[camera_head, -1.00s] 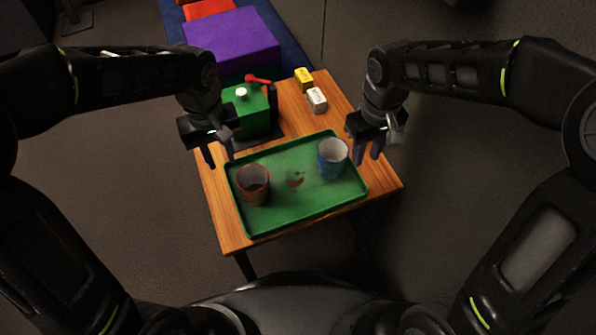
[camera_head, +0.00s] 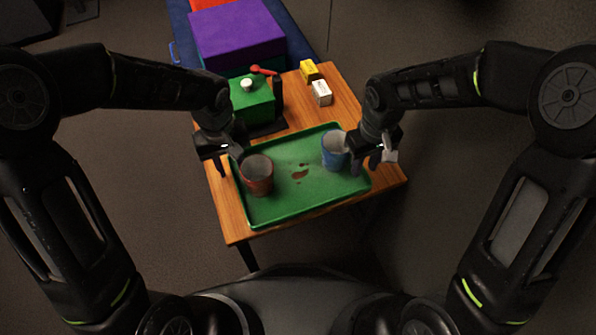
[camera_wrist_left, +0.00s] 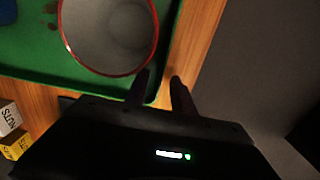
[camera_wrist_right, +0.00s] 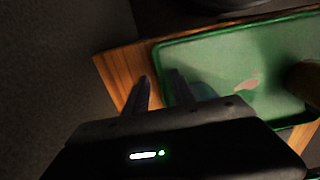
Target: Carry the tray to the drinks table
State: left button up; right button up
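The green tray (camera_head: 300,200) lies on a small wooden table (camera_head: 230,215), with a red-brown cup (camera_head: 257,182) at its left and a blue cup (camera_head: 334,158) at its right. A brown stain shows on the tray between them. My left gripper (camera_wrist_left: 162,80) is open at the tray's left edge, one finger on each side of the rim in the left wrist view. My right gripper (camera_wrist_right: 160,80) is open at the tray's right edge, its fingers apart on either side of the rim. I cannot tell whether any finger touches the tray.
A green box (camera_head: 250,100) with a white knob and red-tipped lever stands behind the tray. A yellow box (camera_head: 309,71) and a white box (camera_head: 322,93) sit at the table's back right. A purple block (camera_head: 238,38) lies beyond. Dark floor surrounds the table.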

pick_arm(q)
jog(key=shift+f, duration=0.15)
pick_arm(e)
jog(key=shift+f, duration=0.2)
pick_arm(q)
grip_shut()
pick_arm(e)
grip_shut()
dwell(0.9)
